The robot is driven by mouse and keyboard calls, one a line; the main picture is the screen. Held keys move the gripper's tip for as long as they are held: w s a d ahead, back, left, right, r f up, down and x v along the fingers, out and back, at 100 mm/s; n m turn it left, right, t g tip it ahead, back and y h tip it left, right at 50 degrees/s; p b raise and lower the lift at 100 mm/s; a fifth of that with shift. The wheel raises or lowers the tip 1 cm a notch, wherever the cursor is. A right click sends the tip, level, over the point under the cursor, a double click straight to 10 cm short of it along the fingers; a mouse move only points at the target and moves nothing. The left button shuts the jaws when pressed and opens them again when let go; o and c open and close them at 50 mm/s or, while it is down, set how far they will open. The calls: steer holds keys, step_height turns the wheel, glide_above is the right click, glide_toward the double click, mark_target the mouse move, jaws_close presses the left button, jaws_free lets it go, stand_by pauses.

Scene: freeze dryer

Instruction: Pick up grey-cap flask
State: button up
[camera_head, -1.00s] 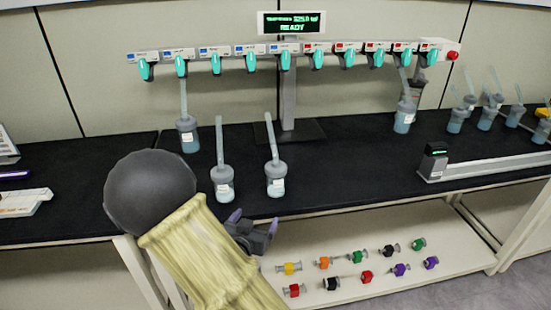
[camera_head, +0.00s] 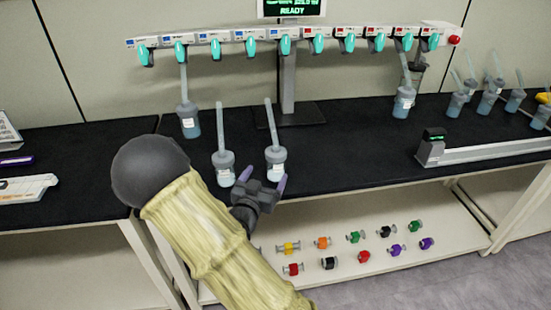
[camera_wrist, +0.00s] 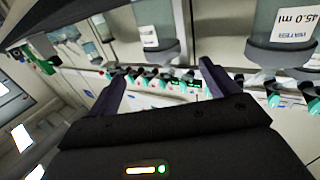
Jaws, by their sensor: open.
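Two flasks with grey caps and tall tubes stand upright on the black bench: a left one (camera_head: 225,174) and a right one (camera_head: 276,170). A similar flask (camera_head: 190,124) hangs at the left of the manifold, another (camera_head: 402,104) at its right. I cannot tell which one is meant. My gripper (camera_head: 261,184) is open and empty at the bench's front edge, just in front of the right standing flask and apart from it. In the wrist view, upside down, a labelled flask (camera_wrist: 152,25) lies beyond my fingers (camera_wrist: 163,76); another flask (camera_wrist: 285,25) reads 45.0 ml.
The manifold (camera_head: 232,37) with teal valves spans the back, on a stand (camera_head: 288,113). More flasks (camera_head: 488,100) and a small device (camera_head: 432,148) are at the right. Coloured clamps (camera_head: 330,263) lie on the lower shelf.

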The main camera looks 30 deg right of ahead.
mark_target(276, 153)
steer(key=x, duration=0.6)
steer(key=shift+p, duration=0.3)
steer(key=shift+w+d, duration=0.1)
steer(key=p+x, duration=0.1)
steer(key=x, duration=0.4)
steer(key=shift+w+r, duration=0.1)
steer(key=shift+w, duration=0.05)
steer(key=c, duration=1.5)
steer(key=shift+r, duration=0.1)
